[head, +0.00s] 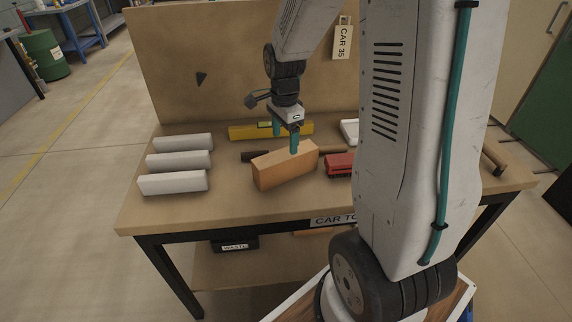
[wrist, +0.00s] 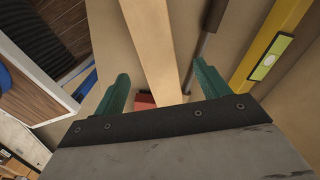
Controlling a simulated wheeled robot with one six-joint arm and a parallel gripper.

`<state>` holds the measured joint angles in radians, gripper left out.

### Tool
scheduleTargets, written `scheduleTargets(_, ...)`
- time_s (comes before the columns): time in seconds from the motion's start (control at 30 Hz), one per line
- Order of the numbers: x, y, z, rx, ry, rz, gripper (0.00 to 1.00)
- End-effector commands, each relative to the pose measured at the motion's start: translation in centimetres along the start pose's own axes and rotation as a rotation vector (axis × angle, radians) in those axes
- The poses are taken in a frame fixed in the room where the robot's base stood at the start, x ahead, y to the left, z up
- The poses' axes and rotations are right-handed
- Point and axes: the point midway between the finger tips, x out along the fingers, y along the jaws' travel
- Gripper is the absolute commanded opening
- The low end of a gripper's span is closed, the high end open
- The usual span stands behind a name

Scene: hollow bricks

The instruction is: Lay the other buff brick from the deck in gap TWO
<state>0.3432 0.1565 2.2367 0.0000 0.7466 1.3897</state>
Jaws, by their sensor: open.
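A buff brick (head: 283,169) stands on the workbench near its front middle, its long narrow side up. My gripper (head: 286,140) is over it, its two teal fingers pointing down. In the wrist view, the pale top of the brick (wrist: 157,45) runs between the open fingers (wrist: 160,78), with space visible on both sides. I cannot tell how far down the fingers reach beside it. Three pale grey blocks (head: 178,160) lie in a row at the bench's left. No label for gap TWO can be read.
A yellow level (head: 250,132) and a dark bar (head: 256,156) lie behind the brick. A red brush (head: 339,164) lies close to its right, a white tray (head: 349,130) further back. The bench back panel (head: 200,50) rises behind. Bare bench separates blocks and brick.

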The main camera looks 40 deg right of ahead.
Motion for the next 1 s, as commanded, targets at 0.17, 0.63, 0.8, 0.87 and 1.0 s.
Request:
scheduleTargets(0.17,2.2,0.2,-0.1,-0.002,-0.001,0.005,0.75)
scheduleTargets(0.63,6.5,0.3,-0.3,-0.004,0.0,0.002,0.75)
scheduleTargets(0.8,6.5,0.3,-0.3,-0.004,0.0,0.002,0.61)
scheduleTargets(0.87,6.5,0.3,-0.3,-0.004,0.0,0.002,0.44)
scheduleTargets(1.0,6.5,0.3,-0.3,-0.005,0.0,0.001,0.06)
